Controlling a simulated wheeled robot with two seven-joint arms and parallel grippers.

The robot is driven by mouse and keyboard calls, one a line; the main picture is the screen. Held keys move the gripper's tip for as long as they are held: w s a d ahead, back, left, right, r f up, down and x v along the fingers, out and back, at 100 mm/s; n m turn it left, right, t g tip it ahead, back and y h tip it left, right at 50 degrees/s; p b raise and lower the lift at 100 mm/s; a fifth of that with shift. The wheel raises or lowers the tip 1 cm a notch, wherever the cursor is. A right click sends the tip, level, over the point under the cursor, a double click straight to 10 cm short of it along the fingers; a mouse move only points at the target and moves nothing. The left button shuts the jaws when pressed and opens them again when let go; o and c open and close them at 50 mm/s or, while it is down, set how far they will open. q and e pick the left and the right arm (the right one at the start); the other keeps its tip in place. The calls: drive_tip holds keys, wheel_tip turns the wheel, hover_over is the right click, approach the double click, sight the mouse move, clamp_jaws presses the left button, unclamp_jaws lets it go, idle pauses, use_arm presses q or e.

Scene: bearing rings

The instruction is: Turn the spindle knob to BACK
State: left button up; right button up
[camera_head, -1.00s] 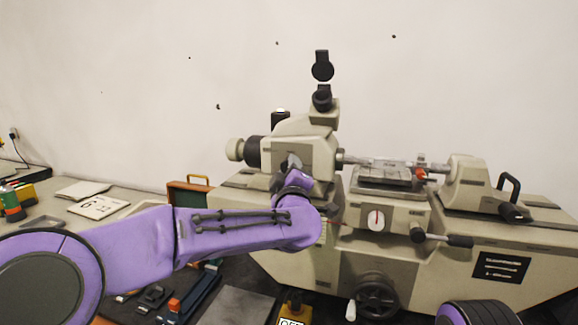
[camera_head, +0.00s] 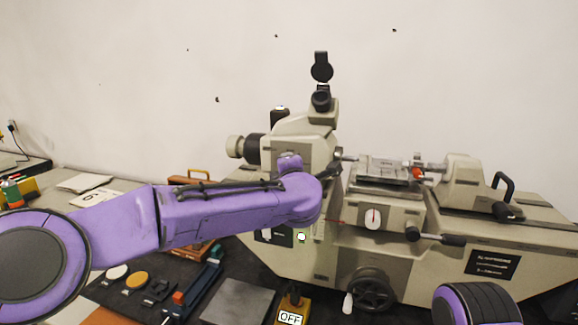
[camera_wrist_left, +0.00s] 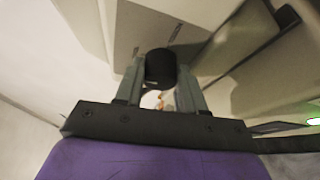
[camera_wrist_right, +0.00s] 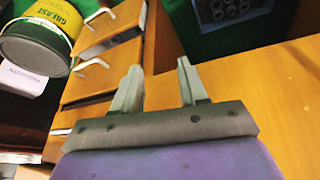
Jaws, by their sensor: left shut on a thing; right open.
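The spindle knob (camera_wrist_left: 160,67) is a black cylinder on the machine's cream front panel in the left wrist view. My left gripper (camera_wrist_left: 160,85) has its two fingers on either side of the knob and is shut on it. Short dark marks show on the panel around the knob, too blurred to read. In the head view my purple left wrist covers the knob and the gripper, in front of the headstock (camera_head: 297,147). My right gripper (camera_wrist_right: 158,82) is open and empty over a wooden surface in the right wrist view.
The machine bed carries a handled tailstock (camera_head: 462,180) and a lever (camera_head: 455,240) on the right. A handwheel (camera_head: 372,290) is below. Wooden drawers (camera_wrist_right: 95,75) and a grease can (camera_wrist_right: 40,38) are near my right gripper.

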use_arm(q)
drive_tip(key=shift+f, duration=0.1)
idle(0.3)
drive_tip(key=o, duration=1)
drive_tip(key=shift+o, duration=0.2)
drive_tip(key=shift+s, duration=0.1)
